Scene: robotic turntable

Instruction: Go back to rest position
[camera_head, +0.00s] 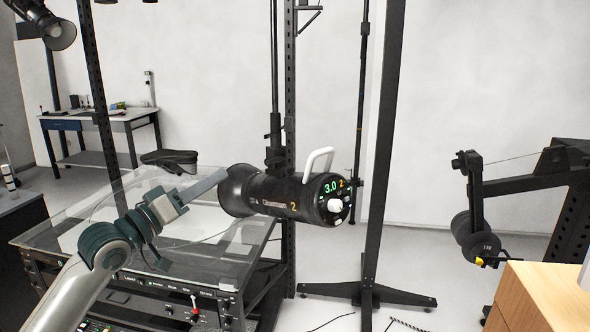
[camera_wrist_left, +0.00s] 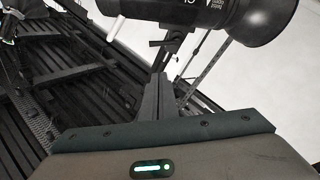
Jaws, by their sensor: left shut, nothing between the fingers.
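My left arm comes in from the lower left in the head view. My left gripper (camera_head: 212,184) is shut and empty, its fingers pointing right. The fingertips are close to the flared end of a black studio light (camera_head: 275,196); whether they touch cannot be told. In the left wrist view the shut fingers (camera_wrist_left: 158,92) point up toward the same light (camera_wrist_left: 185,10), which fills the top of the picture. The light has a white handle, a white knob and a lit display reading 3.0. My right gripper is not in view.
A glass-topped equipment cart (camera_head: 240,255) stands under my left arm. A black upright stand (camera_head: 375,160) is right of the light. A wooden box (camera_head: 540,300) and black weighted equipment (camera_head: 480,230) are at right. A workbench (camera_head: 115,118) stands far back left.

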